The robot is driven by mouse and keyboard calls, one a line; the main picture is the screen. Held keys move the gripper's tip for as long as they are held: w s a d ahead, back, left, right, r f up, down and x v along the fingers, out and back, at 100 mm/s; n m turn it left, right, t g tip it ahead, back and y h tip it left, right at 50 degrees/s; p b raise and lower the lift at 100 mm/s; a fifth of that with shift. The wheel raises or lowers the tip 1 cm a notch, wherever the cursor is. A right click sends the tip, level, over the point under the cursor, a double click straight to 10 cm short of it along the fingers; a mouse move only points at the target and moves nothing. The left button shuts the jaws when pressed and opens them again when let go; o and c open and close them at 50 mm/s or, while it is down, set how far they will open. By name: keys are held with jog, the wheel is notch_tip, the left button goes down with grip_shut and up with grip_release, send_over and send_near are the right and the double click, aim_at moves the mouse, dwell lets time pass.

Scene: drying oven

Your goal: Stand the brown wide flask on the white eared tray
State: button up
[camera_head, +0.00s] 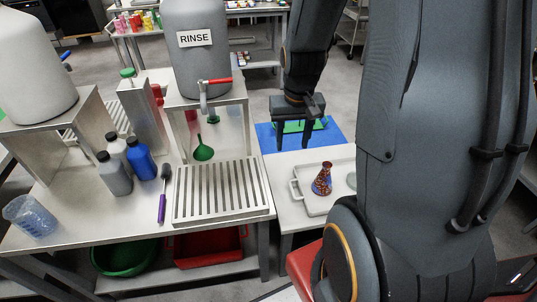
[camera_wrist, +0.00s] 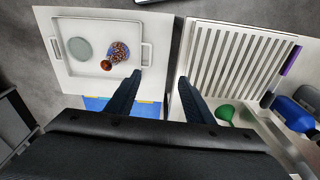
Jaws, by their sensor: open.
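The brown wide flask (camera_head: 322,181) has a broad, mottled red-brown body and a narrow neck. It stands upright on the white eared tray (camera_head: 313,206), inside its rim. In the wrist view the flask (camera_wrist: 119,50) is near the middle of the tray (camera_wrist: 64,72), whose two handles show at its ends. My gripper (camera_head: 295,145) is open and empty, above the blue mat side of the table, apart from the flask. In the wrist view its fingertips (camera_wrist: 159,80) are spread with nothing between them. My arm hides the tray's right part in the head view.
A grey-green disc (camera_wrist: 80,48) lies on the tray beside the flask. A slatted rack (camera_head: 219,190) and a RINSE tank (camera_head: 196,60) on a metal stand are to the left. Several bottles (camera_head: 141,158) and a brush (camera_head: 163,195) lie further left. A blue mat (camera_head: 269,141) is behind the tray.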

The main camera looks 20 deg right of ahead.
jog(key=s+a+r+n, duration=0.1)
jog(key=s+a+r, duration=0.1)
jog(key=a, duration=0.3)
jog(key=s+a+r+n, duration=0.2)
jog(key=s+a, duration=0.3)
jog(key=a, duration=0.1)
jog(key=shift+a+r, duration=0.2)
jog(key=shift+r, duration=0.1)
